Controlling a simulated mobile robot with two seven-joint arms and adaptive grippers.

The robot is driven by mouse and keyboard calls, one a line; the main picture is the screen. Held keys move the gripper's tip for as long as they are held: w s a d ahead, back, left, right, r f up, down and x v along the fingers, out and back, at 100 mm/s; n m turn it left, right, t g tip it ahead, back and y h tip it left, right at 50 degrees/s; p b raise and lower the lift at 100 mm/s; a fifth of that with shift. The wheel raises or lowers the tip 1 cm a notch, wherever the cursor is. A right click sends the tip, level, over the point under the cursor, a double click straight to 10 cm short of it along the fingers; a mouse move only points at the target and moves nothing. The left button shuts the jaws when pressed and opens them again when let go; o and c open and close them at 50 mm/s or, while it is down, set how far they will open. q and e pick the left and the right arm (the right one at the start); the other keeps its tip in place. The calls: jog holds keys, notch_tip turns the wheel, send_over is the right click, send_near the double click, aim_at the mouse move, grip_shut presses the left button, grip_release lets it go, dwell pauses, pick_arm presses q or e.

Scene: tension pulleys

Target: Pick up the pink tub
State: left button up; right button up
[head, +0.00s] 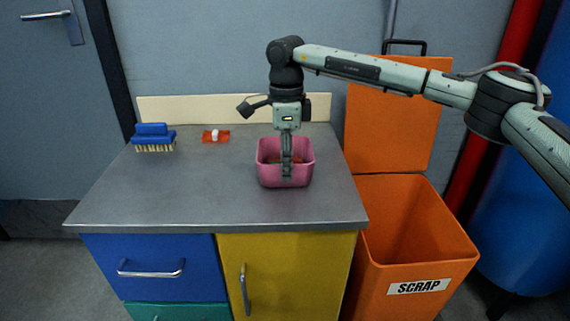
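The pink tub (305,171) stands upright on the grey top of the workbench, right of its middle. Something reddish shows inside it, partly hidden by my fingers. My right gripper (287,179) points straight down at the tub, and its fingers overlap the tub's opening and front wall in the picture. The fingers are seen edge-on, one behind the other, so I cannot tell whether they are open or shut, or whether they touch the wall. My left gripper is not in view.
A blue brush (152,137) and a small orange-red item with a white part (216,136) lie at the back left of the workbench (200,195). An orange scrap bin (418,245) with a raised lid stands right of the bench. The bench's front left is clear.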

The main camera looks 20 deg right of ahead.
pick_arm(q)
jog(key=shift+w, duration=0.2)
pick_arm(e)
jog(key=shift+f, duration=0.1)
jog(key=shift+c, duration=0.4)
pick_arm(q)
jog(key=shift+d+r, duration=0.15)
pick_arm(e)
grip_shut()
jog(key=shift+r, duration=0.5)
jog(key=r, duration=0.3)
jog(key=shift+a+r, duration=0.2)
jog(key=shift+a, duration=0.05)
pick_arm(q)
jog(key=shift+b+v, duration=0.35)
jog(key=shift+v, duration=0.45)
pick_arm(e)
jog(key=w+a+r, duration=0.1)
jog(key=a+r, duration=0.5)
jog(key=a, duration=0.5)
jog(key=shift+w+r, duration=0.35)
